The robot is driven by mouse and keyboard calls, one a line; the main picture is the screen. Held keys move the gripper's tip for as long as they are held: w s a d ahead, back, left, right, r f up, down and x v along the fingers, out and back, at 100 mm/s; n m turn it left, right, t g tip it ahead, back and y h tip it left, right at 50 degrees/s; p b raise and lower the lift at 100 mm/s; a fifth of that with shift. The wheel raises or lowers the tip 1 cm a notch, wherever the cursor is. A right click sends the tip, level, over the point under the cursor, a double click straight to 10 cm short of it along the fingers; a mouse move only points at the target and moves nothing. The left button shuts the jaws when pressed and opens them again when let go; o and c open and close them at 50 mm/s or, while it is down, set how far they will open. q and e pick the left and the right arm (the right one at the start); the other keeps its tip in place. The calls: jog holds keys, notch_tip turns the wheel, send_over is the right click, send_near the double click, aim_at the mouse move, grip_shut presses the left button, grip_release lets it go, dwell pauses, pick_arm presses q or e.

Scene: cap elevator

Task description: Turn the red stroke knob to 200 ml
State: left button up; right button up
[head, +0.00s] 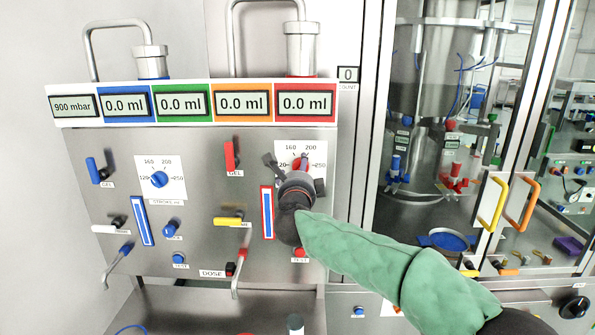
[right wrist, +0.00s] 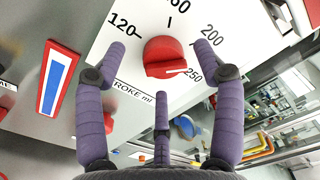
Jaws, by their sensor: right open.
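The red stroke knob (right wrist: 166,56) sits on a white dial plate marked 120, 160, 200 and 250. Its white pointer line is turned toward the 250 mark. In the head view the red knob (head: 299,163) is mostly hidden behind my right gripper (head: 293,176). In the right wrist view my right gripper (right wrist: 160,66) is open, with purple fingers spread on either side of the knob and a third finger below it. I see no finger clearly touching the knob. My left gripper is not in view.
Left of the knob is a blue-and-white level strip framed in red (head: 267,212). A red lever (head: 231,155) and a yellow-handled valve (head: 228,221) stick out of the panel. A blue knob (head: 159,180) has its own dial. Glass doors with yellow handles (head: 492,203) stand to the right.

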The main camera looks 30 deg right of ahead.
jog(key=v, duration=1)
jog(key=shift+a, duration=0.15)
